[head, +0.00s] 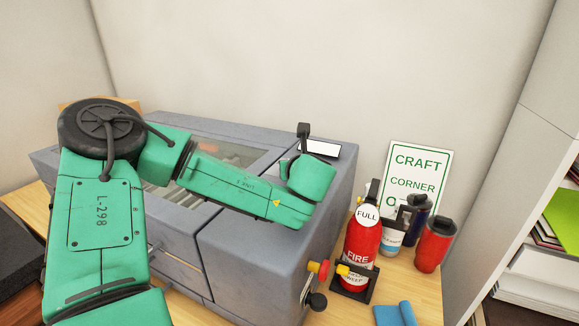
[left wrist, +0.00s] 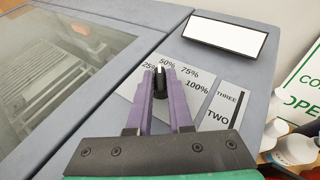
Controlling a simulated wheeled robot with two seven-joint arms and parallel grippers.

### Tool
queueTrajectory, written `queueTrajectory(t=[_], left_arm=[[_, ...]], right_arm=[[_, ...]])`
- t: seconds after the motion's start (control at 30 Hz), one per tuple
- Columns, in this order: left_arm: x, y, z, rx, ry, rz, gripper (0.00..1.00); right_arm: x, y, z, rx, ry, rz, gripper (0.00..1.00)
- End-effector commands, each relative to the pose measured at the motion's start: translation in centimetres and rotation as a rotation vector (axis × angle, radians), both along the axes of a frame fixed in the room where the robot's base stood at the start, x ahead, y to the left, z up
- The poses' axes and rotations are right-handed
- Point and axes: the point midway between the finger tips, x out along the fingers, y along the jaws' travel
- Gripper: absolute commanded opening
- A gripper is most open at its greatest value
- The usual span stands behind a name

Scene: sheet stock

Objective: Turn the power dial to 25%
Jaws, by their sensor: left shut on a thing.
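The power dial (left wrist: 160,82) is a small black knob on the grey machine's top. In the left wrist view, a pale label around it reads 25%, 50%, 75% and 100% from left to right. My left gripper (left wrist: 162,75) has its purple fingers closed on the dial from both sides. The fingers hide most of the knob, and I cannot tell exactly which mark it points to. In the head view, my green left arm covers the dial and the fingers. My right gripper is not in view.
The grey machine (head: 262,247) has a glass lid (left wrist: 62,50) at left and a blank white display (left wrist: 226,35) behind the dial. A TWO/THREE switch label (left wrist: 222,105) lies right of the dial. A fire extinguisher (head: 360,250), bottles and a sign (head: 418,170) stand at right.

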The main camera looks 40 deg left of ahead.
Motion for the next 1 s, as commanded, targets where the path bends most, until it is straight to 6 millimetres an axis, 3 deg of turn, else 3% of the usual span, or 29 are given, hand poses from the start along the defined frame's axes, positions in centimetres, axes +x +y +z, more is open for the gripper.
queueTrajectory(t=[0.33,0.87,0.9,0.97,1.0], left_arm=[[0.22,-0.09,-0.13,0.001,0.001,0.155,0.0],[0.23,-0.06,-0.04,0.0,0.001,0.183,0.0],[0.23,-0.05,-0.03,0.0,0.001,0.183,0.26],[0.24,-0.05,-0.02,0.0,0.001,0.183,0.49],[0.24,-0.05,-0.02,-0.001,0.001,0.182,0.49]], right_arm=[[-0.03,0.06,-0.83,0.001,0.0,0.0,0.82],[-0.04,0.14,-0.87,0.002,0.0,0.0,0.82],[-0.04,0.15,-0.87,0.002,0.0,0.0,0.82],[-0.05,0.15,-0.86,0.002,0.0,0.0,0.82],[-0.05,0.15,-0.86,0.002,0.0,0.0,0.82]])
